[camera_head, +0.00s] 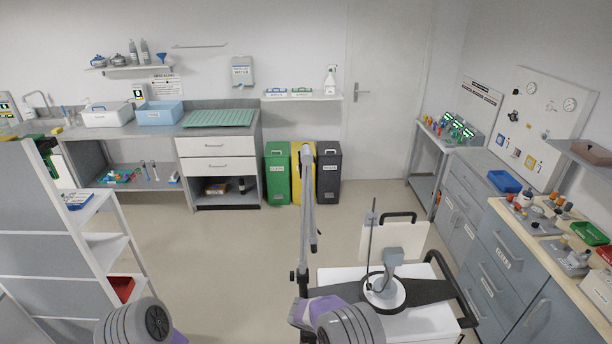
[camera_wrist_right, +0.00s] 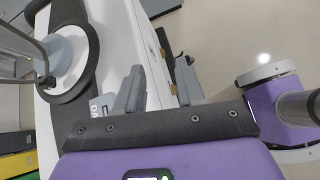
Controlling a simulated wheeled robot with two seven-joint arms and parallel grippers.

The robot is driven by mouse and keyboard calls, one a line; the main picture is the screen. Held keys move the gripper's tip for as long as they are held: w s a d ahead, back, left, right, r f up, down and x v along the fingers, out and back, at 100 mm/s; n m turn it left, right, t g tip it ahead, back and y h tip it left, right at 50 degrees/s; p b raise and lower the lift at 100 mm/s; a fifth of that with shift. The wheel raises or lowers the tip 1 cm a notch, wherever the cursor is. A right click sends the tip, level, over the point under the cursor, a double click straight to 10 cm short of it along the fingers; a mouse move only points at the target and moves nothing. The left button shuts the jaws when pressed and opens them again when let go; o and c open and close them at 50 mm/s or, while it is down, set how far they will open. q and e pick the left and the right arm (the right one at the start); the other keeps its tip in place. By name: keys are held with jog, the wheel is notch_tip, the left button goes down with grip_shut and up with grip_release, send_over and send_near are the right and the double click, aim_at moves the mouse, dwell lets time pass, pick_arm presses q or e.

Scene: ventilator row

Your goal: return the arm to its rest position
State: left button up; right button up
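My right arm (camera_head: 345,322) shows at the bottom middle of the head view, its grey and purple links in front of a white cart (camera_head: 425,323). In the right wrist view my right gripper (camera_wrist_right: 158,90) has its two grey fingers apart with nothing between them. The white side of the cart (camera_wrist_right: 118,45) lies beyond the fingers; whether they touch it I cannot tell. My left arm (camera_head: 135,324) shows at the bottom left of the head view. Its gripper is out of view.
The cart carries a grey stand on a round base (camera_head: 384,292), with a thin pole. A white shelf rack (camera_head: 105,245) stands at the left, a grey counter (camera_head: 540,270) at the right. Green, yellow and black bins (camera_head: 328,172) stand at the back. The middle floor (camera_head: 215,255) is clear.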

jog(key=s+a+f+m+y+b, duration=0.2)
jog(key=s+f+m+y+b, duration=0.5)
jog(key=s+f, duration=0.5)
jog(key=s+a+f+m+y+b, duration=0.3)
jog(key=s+f+m+y+b, duration=0.4)
jog(key=s+f+m+b, duration=0.2)
jog(key=s+f+m, duration=0.2)
jog(key=s+f, duration=0.2)
jog(key=shift+a+f+m+t, duration=0.2)
jog(key=shift+f+m+t, duration=0.05)
jog(key=shift+m+t, duration=0.15)
